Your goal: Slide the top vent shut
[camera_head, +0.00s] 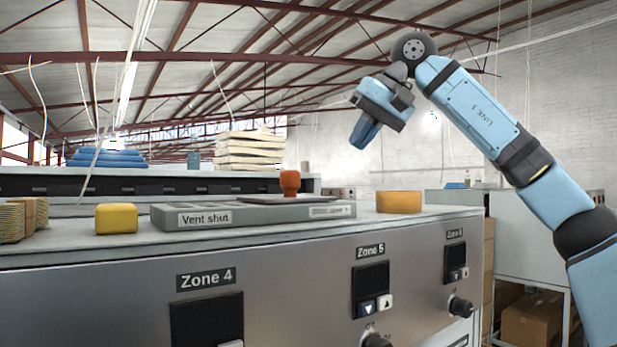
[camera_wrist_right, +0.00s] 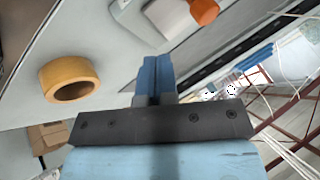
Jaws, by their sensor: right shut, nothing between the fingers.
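The top vent is a low grey slide housing (camera_head: 255,215) on top of the machine, with a "Vent shut" label at its left end. A smaller label sits at its right end. An orange knob (camera_head: 290,182) stands on a grey slider plate (camera_head: 262,199), right of the housing's middle. My right gripper (camera_head: 364,134) is up in the air, right of the knob and well above the machine top, touching nothing. Its blue fingers (camera_wrist_right: 154,76) are together and empty. In the right wrist view the orange knob (camera_wrist_right: 203,10) shows at the top edge, beyond the fingertips. My left gripper is not in view.
A yellow block (camera_head: 116,218) sits left of the housing, and a yellow-orange ring (camera_head: 399,202) sits right of it. A raised dark ledge (camera_head: 120,184) runs behind, with blue and cream stacks. Knobs and switches line the front panel.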

